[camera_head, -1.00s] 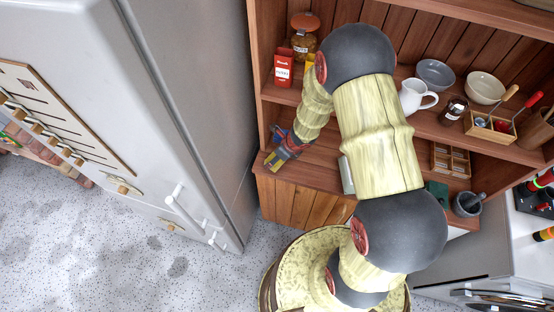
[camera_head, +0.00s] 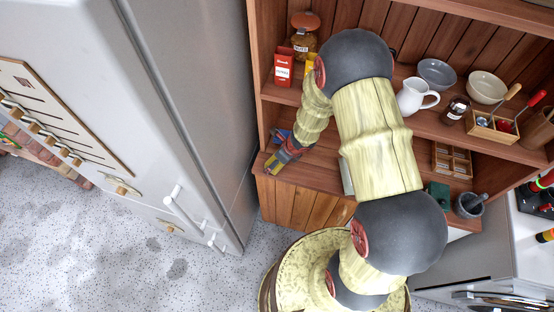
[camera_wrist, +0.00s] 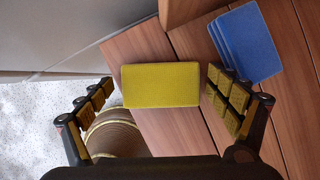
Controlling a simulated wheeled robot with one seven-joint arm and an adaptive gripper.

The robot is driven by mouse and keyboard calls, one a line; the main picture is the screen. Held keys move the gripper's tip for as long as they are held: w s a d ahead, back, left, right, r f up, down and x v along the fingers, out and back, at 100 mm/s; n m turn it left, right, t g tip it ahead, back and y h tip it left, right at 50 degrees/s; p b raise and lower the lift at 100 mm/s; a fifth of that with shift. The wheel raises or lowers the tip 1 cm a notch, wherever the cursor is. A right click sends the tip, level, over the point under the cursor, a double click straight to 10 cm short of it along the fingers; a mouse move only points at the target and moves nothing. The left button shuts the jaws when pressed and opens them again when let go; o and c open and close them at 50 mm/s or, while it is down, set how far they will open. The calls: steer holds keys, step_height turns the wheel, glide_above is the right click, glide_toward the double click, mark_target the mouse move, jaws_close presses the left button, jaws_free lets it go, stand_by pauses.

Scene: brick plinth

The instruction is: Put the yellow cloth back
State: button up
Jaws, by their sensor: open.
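The yellow cloth (camera_wrist: 160,85) is a flat folded rectangle in the wrist view. It lies on the wooden counter of the cabinet, close to its front edge. My gripper (camera_wrist: 160,79) is open, with one finger on each side of the cloth and a gap at both sides. A stack of folded blue cloths (camera_wrist: 252,45) lies beyond the right finger. In the head view my gripper (camera_head: 276,163) is low at the left end of the cabinet counter, and I cannot make out the yellow cloth clearly from it there.
A grey-white fridge (camera_head: 205,110) stands close at the left. The shelf above holds a red box (camera_head: 284,70), a jar (camera_head: 304,38), a white jug (camera_head: 414,96) and bowls (camera_head: 436,73). A mortar (camera_head: 469,205) and a divided wooden box (camera_head: 452,159) stand at the right.

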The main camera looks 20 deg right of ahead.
steer(key=p+v, duration=0.5)
steer(key=v, duration=0.7)
steer(key=shift+r, duration=0.15)
stand_by(0.3)
